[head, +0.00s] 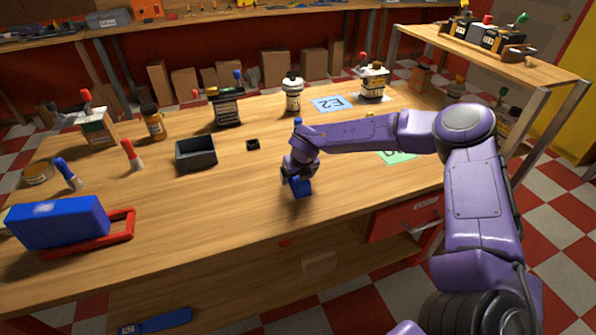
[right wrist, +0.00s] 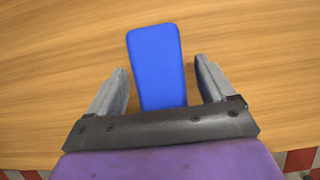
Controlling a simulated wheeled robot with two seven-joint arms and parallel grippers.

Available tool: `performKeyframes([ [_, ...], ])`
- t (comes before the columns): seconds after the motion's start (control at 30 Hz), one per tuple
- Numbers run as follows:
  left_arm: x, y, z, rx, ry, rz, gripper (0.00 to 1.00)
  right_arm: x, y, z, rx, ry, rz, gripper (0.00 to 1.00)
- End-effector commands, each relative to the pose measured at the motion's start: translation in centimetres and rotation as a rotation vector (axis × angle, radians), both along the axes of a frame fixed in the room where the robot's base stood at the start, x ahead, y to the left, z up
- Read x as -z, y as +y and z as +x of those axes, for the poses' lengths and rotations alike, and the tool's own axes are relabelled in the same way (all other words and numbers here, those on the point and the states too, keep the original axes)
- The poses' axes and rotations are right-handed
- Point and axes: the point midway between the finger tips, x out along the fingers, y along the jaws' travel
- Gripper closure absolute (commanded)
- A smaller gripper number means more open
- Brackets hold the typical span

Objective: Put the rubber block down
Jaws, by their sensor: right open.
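The blue rubber block (head: 301,187) shows beneath my right gripper on the wooden workbench (head: 345,190), close to the front edge. My right gripper (head: 293,180) is open around it. In the right wrist view the block (right wrist: 156,62) lies lengthwise between the two grey fingers (right wrist: 160,75), with a visible gap on each side. Its near end is hidden by the gripper's dark palm bar. In the head view my wrist covers part of it. My left gripper is not in view.
A dark open box (head: 196,155) and a small black part (head: 253,144) lie left of my gripper. A large blue box (head: 58,222) sits by a red frame (head: 118,232) at front left. Bottles and blue (head: 333,104) and green mats are behind. Bare wood lies left of the gripper.

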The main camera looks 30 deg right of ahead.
Motion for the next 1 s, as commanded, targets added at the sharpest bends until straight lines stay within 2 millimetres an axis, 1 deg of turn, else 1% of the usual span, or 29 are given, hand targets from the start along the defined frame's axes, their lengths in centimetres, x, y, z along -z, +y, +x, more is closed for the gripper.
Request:
performKeyframes([
  [0.17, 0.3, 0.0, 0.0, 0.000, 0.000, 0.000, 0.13, -3.6, 0.4, -1.2, -0.002, -0.009, 0.003, 0.17],
  [0.3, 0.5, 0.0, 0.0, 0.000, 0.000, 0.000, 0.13, -7.0, 0.7, -2.6, 0.000, -0.008, 0.003, 0.17],
  [0.4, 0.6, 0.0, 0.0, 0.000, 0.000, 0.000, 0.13, -8.9, 1.0, -3.5, -0.001, -0.006, 0.001, 0.17],
  [0.5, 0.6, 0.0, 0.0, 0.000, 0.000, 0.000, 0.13, -10.2, 1.1, -4.0, 0.001, -0.004, 0.002, 0.17],
  [0.63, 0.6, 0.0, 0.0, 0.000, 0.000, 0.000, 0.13, -10.9, 1.2, -4.4, -0.001, -0.001, 0.000, 0.17],
  [1.0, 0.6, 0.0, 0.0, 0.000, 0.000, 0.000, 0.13, -10.9, 1.2, -4.4, 0.000, -0.001, 0.001, 0.17],
])
